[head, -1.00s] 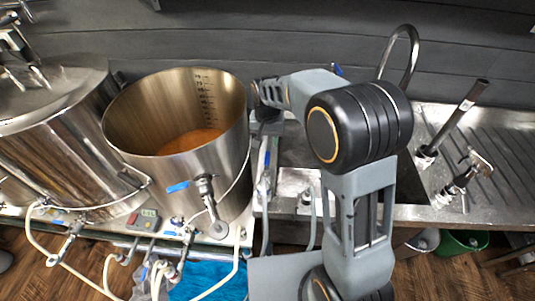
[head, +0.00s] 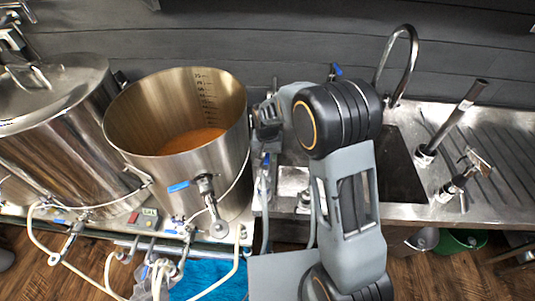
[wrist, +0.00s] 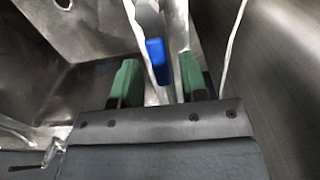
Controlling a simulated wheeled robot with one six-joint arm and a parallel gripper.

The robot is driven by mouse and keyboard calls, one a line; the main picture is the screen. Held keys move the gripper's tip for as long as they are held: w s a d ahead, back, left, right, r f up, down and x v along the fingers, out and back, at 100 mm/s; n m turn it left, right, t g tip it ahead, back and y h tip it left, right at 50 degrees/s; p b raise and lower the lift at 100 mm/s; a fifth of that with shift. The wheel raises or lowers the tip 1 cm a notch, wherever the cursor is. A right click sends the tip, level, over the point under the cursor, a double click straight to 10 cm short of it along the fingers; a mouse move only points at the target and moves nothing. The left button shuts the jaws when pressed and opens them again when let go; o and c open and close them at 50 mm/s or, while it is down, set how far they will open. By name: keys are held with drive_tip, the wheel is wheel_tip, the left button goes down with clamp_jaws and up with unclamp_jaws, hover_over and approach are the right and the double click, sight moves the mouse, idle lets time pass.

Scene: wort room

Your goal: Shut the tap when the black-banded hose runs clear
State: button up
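My gripper (head: 268,120) is beside the right wall of the open pot, partly hidden by my own arm in the head view. In the wrist view, my gripper (wrist: 157,78) has its two green fingers apart. A blue tap handle (wrist: 157,60) shows in the gap between them, with no clear contact on either side. In the head view, a blue tap handle (head: 266,160) shows just below the gripper. Pale hoses (head: 238,265) run below the pots, and a greyer hose (head: 265,225) hangs nearer my arm. I cannot make out a black band or the liquid inside any hose.
The open steel pot (head: 175,155) holds orange-brown liquid; a lidded pot (head: 70,130) stands left of it. Another blue handle (head: 178,187) is on the open pot's front. The sink (head: 400,170), with a curved faucet (head: 413,50), lies right of my gripper.

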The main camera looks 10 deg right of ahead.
clamp_jaws()
